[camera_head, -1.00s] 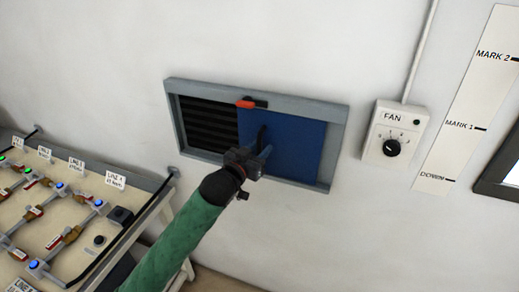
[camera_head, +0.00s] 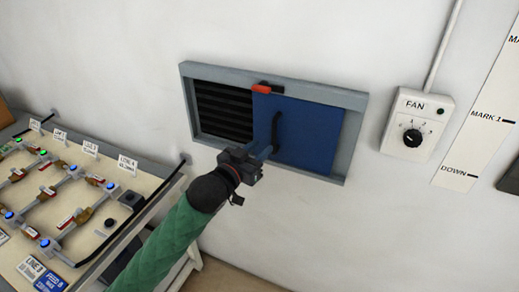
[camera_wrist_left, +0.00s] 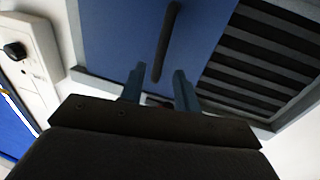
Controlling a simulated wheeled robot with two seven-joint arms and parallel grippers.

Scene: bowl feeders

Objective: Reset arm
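My left gripper (camera_head: 262,152) is in front of the wall vent, just left of and below the black handle (camera_head: 277,132) on the blue sliding panel (camera_head: 312,135). In the left wrist view the two fingers of my left gripper (camera_wrist_left: 158,88) are apart with nothing between them. The black handle (camera_wrist_left: 166,42) lies beyond the fingertips there, clear of them. The blue panel covers the right part of the vent frame (camera_head: 355,135), and black louvres (camera_head: 222,110) show at the left. My right gripper is not in view.
A red latch (camera_head: 262,88) sits on the frame's top edge. A fan control box (camera_head: 416,125) is on the wall at the right, beside a marked strip (camera_head: 478,140). A bench with valves and labels (camera_head: 75,200) stands at the lower left.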

